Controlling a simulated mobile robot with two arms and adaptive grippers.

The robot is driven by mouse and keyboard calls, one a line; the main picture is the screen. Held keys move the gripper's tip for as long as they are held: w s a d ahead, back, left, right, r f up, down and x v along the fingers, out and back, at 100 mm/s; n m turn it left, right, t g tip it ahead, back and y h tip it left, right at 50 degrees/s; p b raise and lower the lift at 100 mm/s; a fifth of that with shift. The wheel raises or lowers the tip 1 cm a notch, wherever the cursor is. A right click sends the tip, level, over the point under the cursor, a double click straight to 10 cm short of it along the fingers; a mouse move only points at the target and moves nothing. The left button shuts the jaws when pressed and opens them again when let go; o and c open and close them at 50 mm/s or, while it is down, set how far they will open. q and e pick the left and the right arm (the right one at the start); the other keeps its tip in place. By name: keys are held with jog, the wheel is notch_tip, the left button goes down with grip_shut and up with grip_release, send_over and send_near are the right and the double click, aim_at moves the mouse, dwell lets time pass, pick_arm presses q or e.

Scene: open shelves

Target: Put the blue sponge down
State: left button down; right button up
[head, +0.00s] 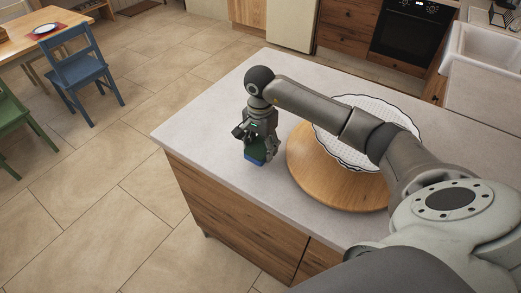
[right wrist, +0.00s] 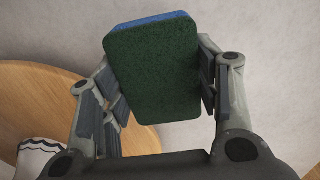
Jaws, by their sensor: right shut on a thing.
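The blue sponge (head: 256,155) has a dark green scouring side, which faces the camera in the right wrist view (right wrist: 155,72); a blue edge shows along its top there. My right gripper (head: 262,148) is shut on the sponge, with a finger on each side of it in the right wrist view (right wrist: 158,85). In the head view it points down over the left part of the light grey countertop (head: 215,120). I cannot tell whether the sponge touches the counter. My left gripper is not in view.
A round wooden board (head: 310,180) lies right of the sponge, with a white dish with a dark wavy rim (head: 350,103) on it, partly hidden by my arm. The counter's left edge is close by. A sink (head: 485,55) and oven (head: 410,32) stand behind.

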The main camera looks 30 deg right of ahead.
aim_at(260, 153)
jog(key=shift+w+d+f, duration=0.1)
jog(key=shift+w+f, duration=0.1)
jog(key=shift+f, duration=0.15)
notch_tip(260, 153, down, 2)
jog(key=shift+f+p, duration=0.1)
jog(key=shift+p, duration=1)
jog(key=shift+f, duration=0.5)
jog(key=o, duration=0.9)
